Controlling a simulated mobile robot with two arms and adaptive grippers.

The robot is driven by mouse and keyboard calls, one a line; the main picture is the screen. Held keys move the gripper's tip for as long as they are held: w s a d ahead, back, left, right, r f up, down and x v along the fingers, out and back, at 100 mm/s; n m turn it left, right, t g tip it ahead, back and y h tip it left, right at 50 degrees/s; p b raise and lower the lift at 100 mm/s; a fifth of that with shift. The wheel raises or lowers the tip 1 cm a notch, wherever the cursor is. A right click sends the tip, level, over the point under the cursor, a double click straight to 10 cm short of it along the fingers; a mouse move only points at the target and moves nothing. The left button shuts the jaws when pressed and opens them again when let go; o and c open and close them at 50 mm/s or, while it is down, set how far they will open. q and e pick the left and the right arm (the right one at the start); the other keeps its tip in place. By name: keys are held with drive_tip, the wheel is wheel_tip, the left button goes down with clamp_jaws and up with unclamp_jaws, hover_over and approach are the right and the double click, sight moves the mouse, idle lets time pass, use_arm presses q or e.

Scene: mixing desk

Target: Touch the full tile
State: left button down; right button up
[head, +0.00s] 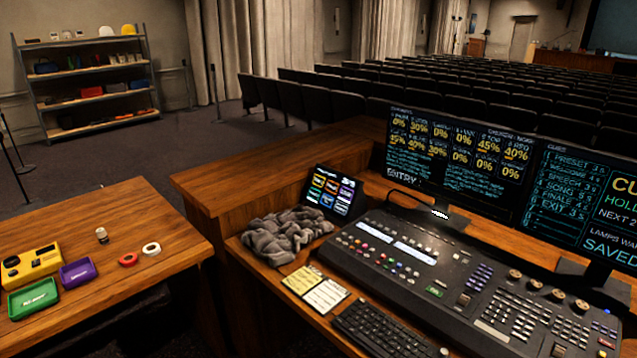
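A small tilted touchscreen (345,208) stands at the back left of the mixing desk, beside the grey cloth. It shows rows of small tiles in orange, red, blue, green and other colours. The tile labels are too small to read, so I cannot tell which one is the full tile. Neither my left nor my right gripper is in view, and nothing touches the screen.
A crumpled grey cloth (280,236) lies just left of the screen. The control console (425,262) and two monitors (455,150) fill the right. Notes (325,297) and a keyboard (385,330) lie in front. A side table (170,235) at left holds trays and tape rolls.

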drive_tip(key=shift+s, duration=0.65)
drive_tip(key=c, duration=0.3)
drive_tip(key=shift+w, duration=0.1)
drive_tip(key=c, duration=0.5)
drive_tip(key=shift+w, duration=0.2)
clamp_jaws()
use_arm(q)
drive_tip(key=shift+s+d, duration=0.1)
drive_tip(key=shift+s, duration=0.1)
use_arm(e)
drive_tip(key=shift+w, duration=0.3)
